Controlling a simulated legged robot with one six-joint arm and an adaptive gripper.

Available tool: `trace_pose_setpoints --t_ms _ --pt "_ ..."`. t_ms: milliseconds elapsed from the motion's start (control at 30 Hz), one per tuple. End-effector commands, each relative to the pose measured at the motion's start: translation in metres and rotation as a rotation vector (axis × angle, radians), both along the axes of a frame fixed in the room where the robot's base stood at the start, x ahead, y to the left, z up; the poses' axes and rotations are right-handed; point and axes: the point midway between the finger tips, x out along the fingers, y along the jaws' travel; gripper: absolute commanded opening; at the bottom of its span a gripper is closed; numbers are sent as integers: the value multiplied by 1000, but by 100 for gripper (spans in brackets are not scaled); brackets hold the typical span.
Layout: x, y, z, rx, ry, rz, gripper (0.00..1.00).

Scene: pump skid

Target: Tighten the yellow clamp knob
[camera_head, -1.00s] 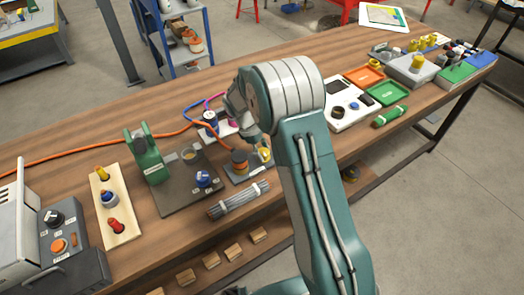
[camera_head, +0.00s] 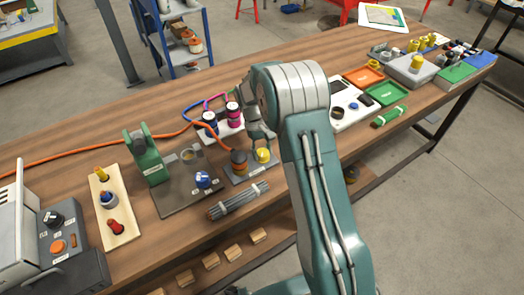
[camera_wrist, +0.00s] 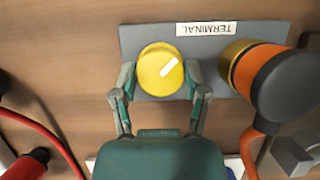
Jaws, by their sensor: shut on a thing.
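The yellow clamp knob (camera_wrist: 158,72) sits on a grey plate (camera_wrist: 130,38) labelled TERMINAL. It is round, with a white mark that runs slantwise on its top. My gripper (camera_wrist: 160,88) has one finger on each side of the knob and is shut on it. In the head view the knob (camera_head: 263,155) shows just below my gripper (camera_head: 262,145). An orange and black connector (camera_wrist: 262,80) stands on the same plate, right of the knob in the wrist view. It is left of the knob in the head view (camera_head: 239,162).
An orange cable (camera_wrist: 252,140) leaves the connector close to my gripper. A bundle of grey rods (camera_head: 240,199) lies in front of the plate. Red and blue capped parts (camera_head: 233,115) stand behind it. A white panel (camera_head: 345,112) and green tray (camera_head: 386,92) lie to the right.

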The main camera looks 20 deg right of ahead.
Motion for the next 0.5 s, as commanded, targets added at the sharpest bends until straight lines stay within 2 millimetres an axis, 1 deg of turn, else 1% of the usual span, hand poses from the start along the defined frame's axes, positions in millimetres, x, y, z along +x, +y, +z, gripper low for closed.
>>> trace_pose_setpoints --t_ms 467,500 --pt "0 0 -1 1 -1 -12 11" --pt "0 0 -1 1 -1 -11 76"
